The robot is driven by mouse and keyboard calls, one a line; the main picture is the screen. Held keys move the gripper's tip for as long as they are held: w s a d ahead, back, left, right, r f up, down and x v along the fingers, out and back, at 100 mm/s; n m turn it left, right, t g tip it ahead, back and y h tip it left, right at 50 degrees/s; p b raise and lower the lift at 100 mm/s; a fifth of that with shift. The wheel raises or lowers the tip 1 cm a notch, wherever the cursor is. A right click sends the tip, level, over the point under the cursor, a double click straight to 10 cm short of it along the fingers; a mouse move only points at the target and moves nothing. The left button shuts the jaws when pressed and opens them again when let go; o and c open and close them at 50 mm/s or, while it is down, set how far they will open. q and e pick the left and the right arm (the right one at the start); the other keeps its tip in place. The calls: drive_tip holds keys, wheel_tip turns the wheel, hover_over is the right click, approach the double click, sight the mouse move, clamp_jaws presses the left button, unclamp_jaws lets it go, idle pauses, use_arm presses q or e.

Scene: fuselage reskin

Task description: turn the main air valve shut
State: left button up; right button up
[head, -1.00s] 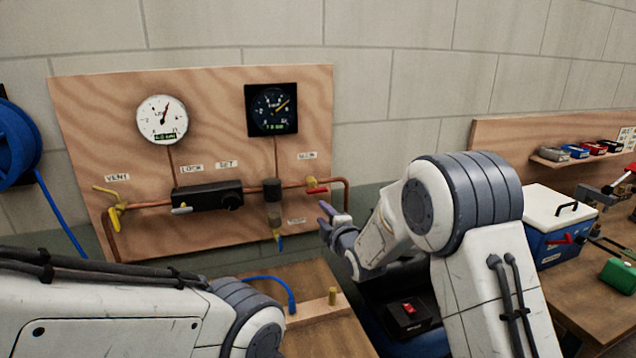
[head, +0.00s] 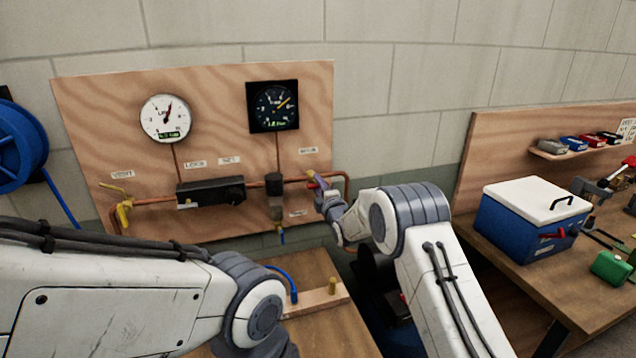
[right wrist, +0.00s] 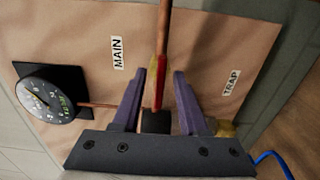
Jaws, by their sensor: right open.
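The main air valve is a red lever (right wrist: 159,93) with a yellow body, set on the copper pipe beside the MAIN label (right wrist: 117,53) in the right wrist view. My right gripper (right wrist: 160,80) is open, with one purple finger on each side of the red lever and visible gaps between. In the head view my right gripper (head: 318,187) is at the right end of the pipe and mostly covers the lever. The yellow valve body (head: 310,175) shows just above it. My left arm crosses the lower left, but its gripper is out of view.
The wooden panel (head: 90,95) also carries a white gauge (head: 165,118), a black gauge (head: 273,107), a black regulator block (head: 210,192) and a yellow vent valve (head: 123,213). A blue cooler (head: 520,228) stands on the right bench.

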drive_tip(key=shift+w+a, duration=0.1)
drive_tip(key=shift+w, duration=0.1)
clamp_jaws()
